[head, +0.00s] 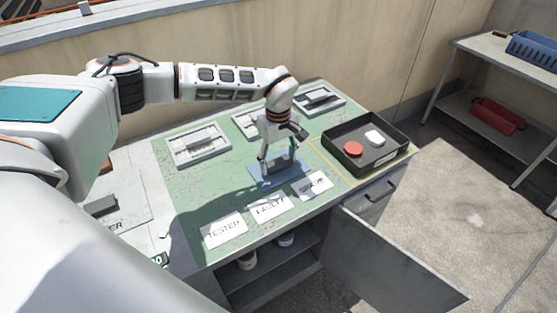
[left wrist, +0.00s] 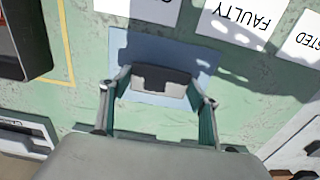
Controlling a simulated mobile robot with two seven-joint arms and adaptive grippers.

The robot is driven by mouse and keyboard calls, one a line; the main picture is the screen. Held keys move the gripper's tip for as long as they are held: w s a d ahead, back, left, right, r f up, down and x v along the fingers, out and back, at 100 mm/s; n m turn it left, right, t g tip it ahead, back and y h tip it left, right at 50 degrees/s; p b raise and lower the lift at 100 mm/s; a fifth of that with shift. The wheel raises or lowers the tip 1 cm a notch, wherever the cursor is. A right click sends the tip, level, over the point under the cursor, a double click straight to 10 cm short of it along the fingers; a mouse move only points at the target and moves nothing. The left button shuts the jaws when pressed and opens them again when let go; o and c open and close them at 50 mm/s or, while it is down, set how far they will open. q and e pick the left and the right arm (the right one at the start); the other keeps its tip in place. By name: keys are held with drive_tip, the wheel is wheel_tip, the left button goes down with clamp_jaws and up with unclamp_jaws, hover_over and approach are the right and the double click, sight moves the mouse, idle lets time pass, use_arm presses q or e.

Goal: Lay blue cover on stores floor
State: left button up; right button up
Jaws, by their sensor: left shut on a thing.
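The blue cover (head: 262,176) is a flat, pale blue sheet on or just above the green bench top, behind the row of cards; I cannot tell if it touches the surface. It also shows in the left wrist view (left wrist: 140,48). A dark block with a pale edge (left wrist: 160,84) stands at its middle and looks like its grip. My left gripper (head: 279,166) points down, shut on this block, with one finger on each side. Below the bench top is an open cabinet (head: 273,273) with a shelf floor inside. My right gripper is not in view.
White cards read TESTED (head: 224,230) and FAULTY (head: 268,208); a third (head: 312,185) is partly shadowed. A black tray (head: 367,158) holds a red and a white piece. Grey frames lie behind. The cabinet door (head: 395,262) hangs open. A side rack (head: 505,58) holds blue and red baskets.

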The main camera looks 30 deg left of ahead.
use_arm(q)
drive_tip(key=o, duration=1)
drive_tip(key=shift+c, duration=0.2)
drive_tip(key=shift+o, duration=1.3)
drive_tip(key=shift+r, duration=0.1)
